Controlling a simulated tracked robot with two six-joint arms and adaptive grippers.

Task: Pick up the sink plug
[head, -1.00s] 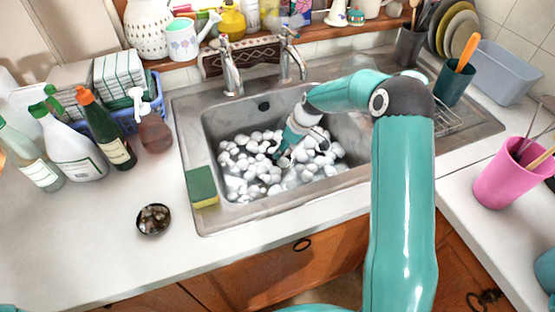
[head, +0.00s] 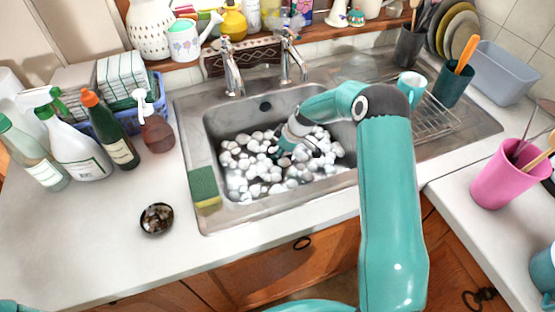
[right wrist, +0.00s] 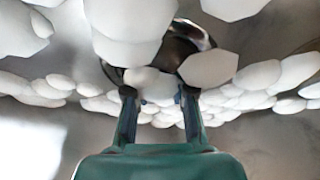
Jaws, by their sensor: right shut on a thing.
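The steel sink (head: 195,135) holds many white foam-like lumps (head: 265,175). My right gripper (head: 283,152) reaches down among them near the sink's middle, its tips partly hidden by lumps. In the right wrist view my right gripper (right wrist: 158,92) has its two dark fingers apart, shut on the sink plug (right wrist: 178,45), a dark, shiny round thing at the fingertips. White lumps cover much of the plug, so its exact seat between the fingers is hard to see. In the head view the plug is hidden. My left gripper is out of view.
The tap (head: 232,75) stands behind the sink. Bottles (head: 75,145) are at left; a dish rack (head: 435,120) and pink cup (head: 503,178) are at right.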

